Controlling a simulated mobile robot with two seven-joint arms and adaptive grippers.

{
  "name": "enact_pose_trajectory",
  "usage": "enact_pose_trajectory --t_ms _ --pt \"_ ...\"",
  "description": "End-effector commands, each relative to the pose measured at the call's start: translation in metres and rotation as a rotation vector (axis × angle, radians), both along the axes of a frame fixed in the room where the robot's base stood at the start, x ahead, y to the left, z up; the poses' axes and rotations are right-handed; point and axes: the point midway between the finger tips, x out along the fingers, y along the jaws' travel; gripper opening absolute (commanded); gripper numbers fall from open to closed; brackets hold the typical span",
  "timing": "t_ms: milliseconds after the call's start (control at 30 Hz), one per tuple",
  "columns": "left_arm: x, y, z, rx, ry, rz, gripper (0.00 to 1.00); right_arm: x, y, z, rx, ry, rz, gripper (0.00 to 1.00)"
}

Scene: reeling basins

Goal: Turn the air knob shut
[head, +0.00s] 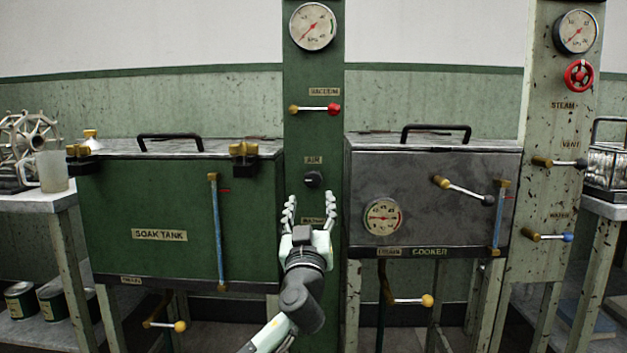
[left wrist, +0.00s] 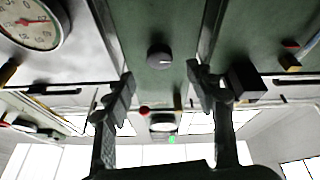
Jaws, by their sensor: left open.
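The air knob (head: 314,179) is a small dark round knob on the green column (head: 313,130), under the AIR label (head: 314,160). It also shows in the left wrist view (left wrist: 159,56), with a light pointer mark on its face. My left gripper (head: 309,208) is open, with its fingers spread just below the knob in the head view. In the left wrist view the fingertips (left wrist: 160,82) stand either side of the knob's line, and nothing is between them. I cannot tell how far the fingers are from the column. My right gripper is not in view.
The green soak tank (head: 160,215) stands left of the column, the grey cooker (head: 430,215) right of it. The red-tipped vacuum lever (head: 315,108) and a gauge (head: 313,27) are above the knob. The right column carries a red steam wheel (head: 578,76).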

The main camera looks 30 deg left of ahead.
Motion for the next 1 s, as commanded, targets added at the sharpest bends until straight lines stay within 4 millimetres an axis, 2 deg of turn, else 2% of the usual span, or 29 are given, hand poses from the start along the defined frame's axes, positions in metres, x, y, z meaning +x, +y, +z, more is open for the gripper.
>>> enact_pose_trajectory --t_ms 167,400,600,933,1000 --pt "0.009 0.005 0.006 0.003 -0.001 0.000 0.56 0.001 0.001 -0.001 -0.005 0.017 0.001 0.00" --pt "0.039 0.025 0.021 0.004 -0.001 0.002 0.56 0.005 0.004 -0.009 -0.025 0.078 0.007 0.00" --pt "0.057 0.035 0.028 0.001 0.000 0.001 0.56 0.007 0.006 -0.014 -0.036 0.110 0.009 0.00" --pt "0.062 0.037 0.029 0.000 0.001 -0.001 0.56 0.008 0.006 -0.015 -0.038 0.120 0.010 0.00" --pt "0.062 0.037 0.029 0.000 0.001 -0.001 0.50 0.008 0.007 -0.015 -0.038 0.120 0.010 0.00"
